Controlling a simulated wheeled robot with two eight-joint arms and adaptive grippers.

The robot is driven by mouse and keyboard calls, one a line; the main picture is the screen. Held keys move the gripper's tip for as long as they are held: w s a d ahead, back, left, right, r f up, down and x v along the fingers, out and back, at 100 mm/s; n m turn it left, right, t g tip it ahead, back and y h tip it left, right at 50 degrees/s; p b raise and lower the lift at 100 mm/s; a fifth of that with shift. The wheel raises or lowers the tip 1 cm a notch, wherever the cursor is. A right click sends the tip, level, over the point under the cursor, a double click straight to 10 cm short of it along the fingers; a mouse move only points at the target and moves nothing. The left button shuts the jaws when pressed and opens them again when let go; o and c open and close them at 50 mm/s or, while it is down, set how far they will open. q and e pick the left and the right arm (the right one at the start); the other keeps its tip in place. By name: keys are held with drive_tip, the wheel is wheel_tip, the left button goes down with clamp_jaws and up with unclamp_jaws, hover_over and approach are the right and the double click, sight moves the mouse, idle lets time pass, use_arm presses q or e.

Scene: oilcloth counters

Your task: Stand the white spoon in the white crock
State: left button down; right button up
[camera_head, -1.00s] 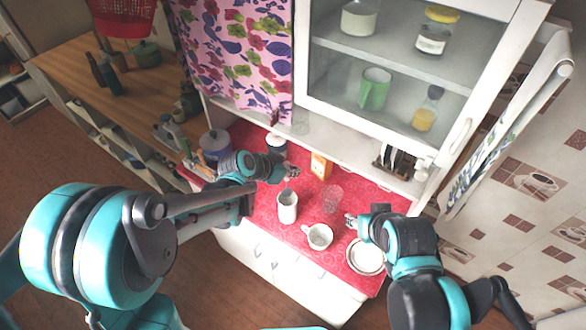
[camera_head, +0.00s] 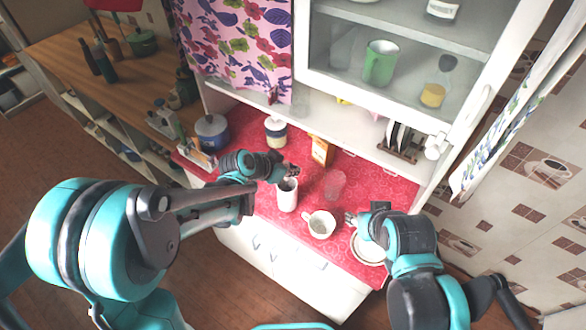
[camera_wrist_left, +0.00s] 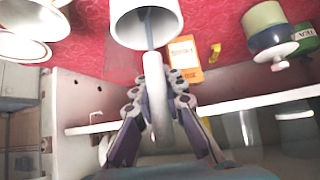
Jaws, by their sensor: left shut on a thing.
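The white crock (camera_head: 287,197) stands upright on the red counter, and its open mouth shows in the left wrist view (camera_wrist_left: 171,28). My left gripper (camera_head: 291,170) is just above the crock's rim. It is shut on the white spoon (camera_wrist_left: 155,75), whose broad pale end lies between the fingers. The spoon's thin, shaded shaft reaches into the mouth of the crock; whether it touches the bottom is hidden. My right gripper (camera_head: 351,218) is beside the white mug and the plate, and its fingers are too small to judge.
A white mug (camera_head: 319,226), a clear glass (camera_head: 334,184) and a plate (camera_head: 367,249) stand right of the crock. An orange-and-white box (camera_head: 321,151), a lidded jar (camera_head: 276,132) and a blue pot (camera_head: 212,132) stand behind. The cabinet (camera_head: 380,105) overhangs the counter's back.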

use_arm(q)
drive_tip(key=c, duration=1.5)
unclamp_jaws()
drive_tip(key=v, duration=1.2)
drive_tip(key=s+a+f+n+t+y+b, duration=0.1)
drive_tip(key=s+a+f+n+y+b, duration=0.5)
drive_tip(key=s+a+f+n+b, duration=0.3)
drive_tip(key=s+a+f+b, duration=0.4)
drive_tip(key=s+f+b, duration=0.1)
drive_tip(key=s, duration=0.1)
drive_tip(key=shift+a+f+y, duration=0.2)
drive_tip(key=shift+f+y, duration=0.1)
drive_tip(key=shift+y, duration=0.1)
